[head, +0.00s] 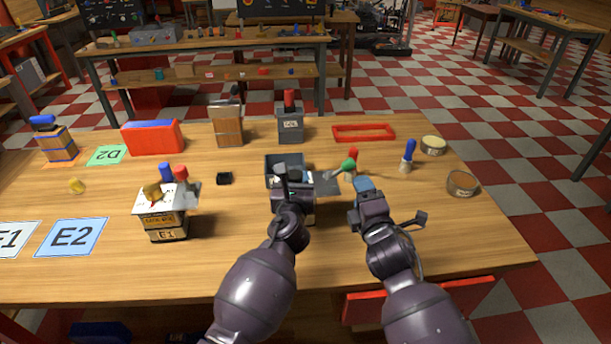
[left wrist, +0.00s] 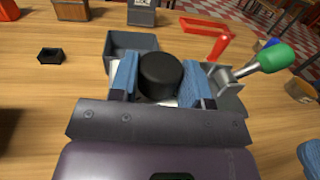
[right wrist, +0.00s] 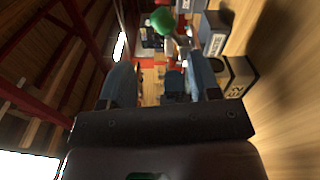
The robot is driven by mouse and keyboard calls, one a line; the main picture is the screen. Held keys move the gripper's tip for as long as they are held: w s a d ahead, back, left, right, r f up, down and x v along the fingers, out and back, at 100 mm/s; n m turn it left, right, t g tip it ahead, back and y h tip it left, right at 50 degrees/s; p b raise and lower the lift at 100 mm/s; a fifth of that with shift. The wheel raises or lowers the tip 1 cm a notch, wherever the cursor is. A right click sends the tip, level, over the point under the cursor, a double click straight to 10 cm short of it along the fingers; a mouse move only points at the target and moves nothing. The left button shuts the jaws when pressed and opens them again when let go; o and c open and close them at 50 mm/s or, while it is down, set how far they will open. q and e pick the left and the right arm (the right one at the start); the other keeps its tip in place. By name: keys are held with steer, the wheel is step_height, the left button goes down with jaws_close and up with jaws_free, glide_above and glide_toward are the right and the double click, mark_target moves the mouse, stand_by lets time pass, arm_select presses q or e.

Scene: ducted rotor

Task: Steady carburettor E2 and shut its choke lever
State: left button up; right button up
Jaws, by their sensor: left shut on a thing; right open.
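Carburettor E2 (head: 307,212) stands on the wooden bench, mostly hidden in the head view behind my left gripper (head: 284,178). In the left wrist view its round black top (left wrist: 161,72) sits between the blue fingers of my left gripper (left wrist: 160,82), shut on it. On its right side a green-tipped lever (left wrist: 272,60) slants outward and a red lever (left wrist: 221,46) stands up; I cannot tell which is the choke lever. My right gripper (head: 364,188) is open and empty, to the right of E2. The green tip (right wrist: 163,19) shows beyond its fingers in the right wrist view.
Carburettor E1 (head: 165,222) stands to the left, with blue and red levers. A grey open box (head: 285,160) is just behind E2. A blue-handled tool (head: 408,155) and round tins (head: 462,184) are to the right. A blue E2 card (head: 72,237) lies at left.

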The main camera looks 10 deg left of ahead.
steer(key=w+a+r+n+t+y, duration=0.1)
steer(key=w+r, duration=0.3)
steer(key=r, duration=0.3)
steer(key=w+a+r+n+t+y, duration=0.1)
steer(key=w+r, duration=0.3)
steer(key=r, duration=0.3)
steer(key=w+d+r+m+g+h, duration=0.1)
steer(key=w+r+m+g+h, duration=0.15)
steer(key=w, duration=0.35)
steer(key=w+d+r+m+g+h, duration=0.1)
steer(key=w+r+g, duration=0.25)
steer(key=w, duration=0.25)
steer(key=n+g+y, duration=0.1)
steer(key=n+g, duration=0.1)
steer(key=g, duration=1.1)
glide_toward(349, 164)
steer(key=x, duration=0.7)
steer(key=w+x, duration=0.1)
steer(key=x, duration=0.2)
steer(key=shift+d+f, duration=0.1)
steer(key=shift+f, duration=0.3)
jaws_close()
